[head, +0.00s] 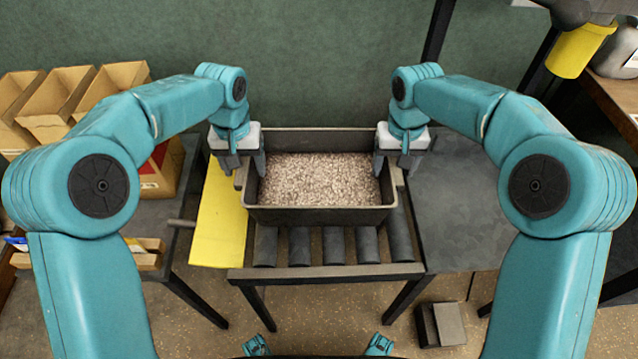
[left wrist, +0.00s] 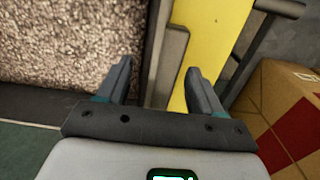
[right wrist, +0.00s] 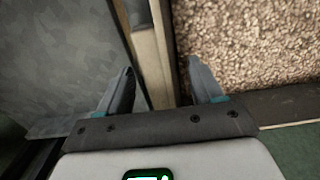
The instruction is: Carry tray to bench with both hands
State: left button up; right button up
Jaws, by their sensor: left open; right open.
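The tray (head: 320,215) is a dark, deep-walled bin filled with pale steamed grain (head: 318,180). It sits on a roller stand in the middle of the head view. My left gripper (head: 243,170) is open at the tray's left end. In the left wrist view its fingers (left wrist: 155,85) stand on either side of the tray's wall (left wrist: 158,50). My right gripper (head: 395,168) is open at the right end. In the right wrist view its fingers (right wrist: 163,85) straddle the wall (right wrist: 150,50). I cannot tell whether any finger touches the tray.
Black rollers (head: 335,245) lie under and in front of the tray. A yellow panel (head: 220,220) is left of it. A dark grey bench top (head: 455,210) is clear at right. Cardboard boxes (head: 110,90) stand at left. A small dark block (head: 440,325) is on the floor.

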pick_arm(q)
grip_shut()
pick_arm(e)
grip_shut()
pick_arm(q)
jog(key=shift+d, duration=0.2)
pick_arm(e)
jog(key=shift+a, duration=0.2)
dwell(0.7)
pick_arm(q)
jog(key=shift+w+r, duration=0.1)
jog(key=shift+r, duration=0.05)
pick_arm(e)
jog(key=shift+w+r, duration=0.1)
jog(key=shift+r, duration=0.05)
